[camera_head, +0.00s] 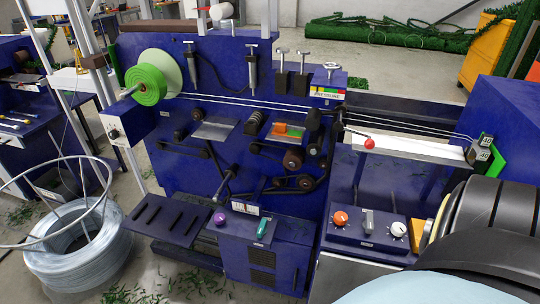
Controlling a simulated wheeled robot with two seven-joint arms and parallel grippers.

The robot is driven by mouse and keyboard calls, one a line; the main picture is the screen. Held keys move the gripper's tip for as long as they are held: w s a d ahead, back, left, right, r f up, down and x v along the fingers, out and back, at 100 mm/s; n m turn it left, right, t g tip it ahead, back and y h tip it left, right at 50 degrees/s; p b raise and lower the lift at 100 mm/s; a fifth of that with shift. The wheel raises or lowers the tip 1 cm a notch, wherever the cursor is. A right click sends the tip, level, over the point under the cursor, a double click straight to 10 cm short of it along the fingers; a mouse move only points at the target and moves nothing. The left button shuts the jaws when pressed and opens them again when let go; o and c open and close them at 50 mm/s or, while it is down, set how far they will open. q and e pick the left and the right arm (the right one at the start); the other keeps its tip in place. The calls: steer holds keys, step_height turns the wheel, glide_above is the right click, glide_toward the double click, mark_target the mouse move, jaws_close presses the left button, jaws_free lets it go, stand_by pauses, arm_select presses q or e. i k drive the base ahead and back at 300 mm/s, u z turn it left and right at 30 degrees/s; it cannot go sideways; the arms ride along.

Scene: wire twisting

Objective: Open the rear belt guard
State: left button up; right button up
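A dark blue wire-twisting machine (205,165) fills the middle of the head view. Its front face shows black belts and pulleys (293,158) in the open, with no cover over them. I cannot pick out a rear belt guard; the far side of the machine is hidden. White wires run from a green spool (149,84) at the upper left to a numbered block at the right. Neither gripper is in view. A large black and pale blue part of my own body fills the lower right corner.
A control box with knobs (367,231) stands at the front right, and a lower cabinet (262,250) at front centre. A coil of wire (77,248) lies on the floor at left. Green scraps litter the floor. An orange cabinet (490,50) and green heap (390,32) are behind.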

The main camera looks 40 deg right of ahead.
mark_target(282, 268)
steer(key=z, duration=0.6)
steer(key=i, duration=1.05)
steer(key=z, duration=1)
